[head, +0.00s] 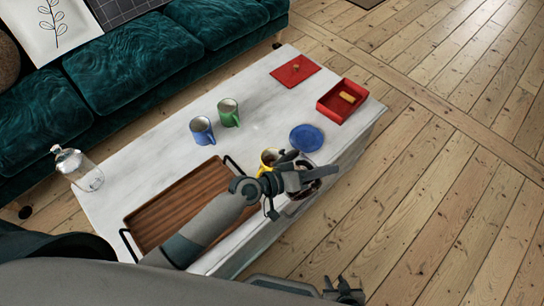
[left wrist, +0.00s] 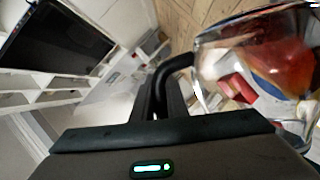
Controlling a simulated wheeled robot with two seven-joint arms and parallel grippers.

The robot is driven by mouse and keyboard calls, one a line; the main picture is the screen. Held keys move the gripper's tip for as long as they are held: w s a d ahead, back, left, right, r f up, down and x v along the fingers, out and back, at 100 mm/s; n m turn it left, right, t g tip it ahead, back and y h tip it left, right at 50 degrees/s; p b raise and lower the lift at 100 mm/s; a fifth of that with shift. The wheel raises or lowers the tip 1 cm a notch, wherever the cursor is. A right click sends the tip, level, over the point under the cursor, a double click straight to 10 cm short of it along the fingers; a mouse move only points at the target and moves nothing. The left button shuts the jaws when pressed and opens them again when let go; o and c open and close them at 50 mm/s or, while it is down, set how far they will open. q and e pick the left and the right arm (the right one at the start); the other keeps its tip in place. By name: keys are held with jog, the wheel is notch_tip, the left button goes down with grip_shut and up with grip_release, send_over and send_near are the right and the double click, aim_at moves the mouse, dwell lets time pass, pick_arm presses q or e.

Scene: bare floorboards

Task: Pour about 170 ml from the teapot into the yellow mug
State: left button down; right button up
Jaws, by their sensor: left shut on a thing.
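The yellow mug (head: 265,168) stands on the coffee table, just beyond my left gripper (head: 292,181). Its inside looks partly dark; how full it is cannot be made out. My left gripper is shut on the black handle of the clear glass teapot (left wrist: 225,62), which fills the right of the left wrist view. Reddish brown shows through the glass. In the head view my gripper hides most of the teapot, close beside the mug; its exact tilt and any stream are unclear. My right gripper (head: 343,291) is low at the bottom edge, away from the table.
A wooden tray (head: 165,222) lies under my left arm. Blue (head: 202,131) and green (head: 229,113) mugs, a blue plate (head: 306,138), a red box (head: 341,102), a red flat piece (head: 295,70) and a glass jar (head: 80,170) are on the table. A teal sofa (head: 135,65) stands behind.

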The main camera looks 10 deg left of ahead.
pick_arm(q)
jog(key=shift+d+f, duration=0.1)
dwell(0.5)
jog(key=shift+s+d+f+m+y, duration=0.2)
jog(key=shift+d+f+m, duration=0.1)
jog(key=shift+f, duration=0.25)
jog(key=shift+s+d+f+m+y, duration=0.2)
jog(key=shift+f+m, duration=0.1)
jog(key=shift+f, duration=0.2)
jog(key=shift+s+d+f+m+y, duration=0.2)
jog(key=shift+f+m, duration=0.1)
jog(key=shift+f, duration=0.35)
jog(key=s+d+f+m+t+y, duration=0.1)
jog(key=s+d+f+m, duration=0.1)
jog(key=f, duration=0.4)
jog(key=s+d+f+m+t+y, duration=0.1)
jog(key=s+d+f+m+y, duration=0.1)
jog(key=f, duration=0.4)
jog(key=shift+d+m, duration=0.75)
jog(key=shift+m, duration=0.15)
